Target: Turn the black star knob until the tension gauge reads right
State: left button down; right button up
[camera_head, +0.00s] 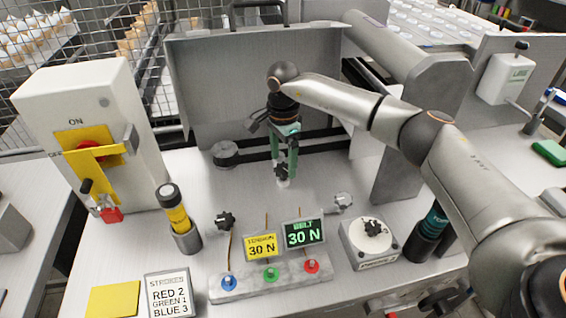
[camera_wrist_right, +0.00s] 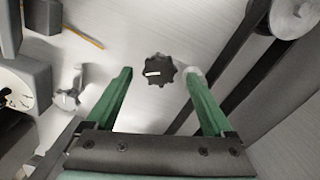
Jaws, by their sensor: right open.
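A black star knob (camera_head: 281,171) stands near the middle of the metal bench, below my right gripper (camera_head: 284,165). In the right wrist view the star knob (camera_wrist_right: 160,70), with a white mark, lies between the green fingertips of my open right gripper (camera_wrist_right: 157,74). I see gaps on both sides of it there. My left gripper is not in view.
A yellow-black cylinder (camera_head: 177,215), a STROKES card (camera_head: 170,295) and a switch box (camera_head: 85,125) are left. A metal panel (camera_head: 230,75) rises behind.

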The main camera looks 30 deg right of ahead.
aim_at(283, 168)
notch_tip(283, 168, up, 11)
dwell(0.3)
dwell(0.4)
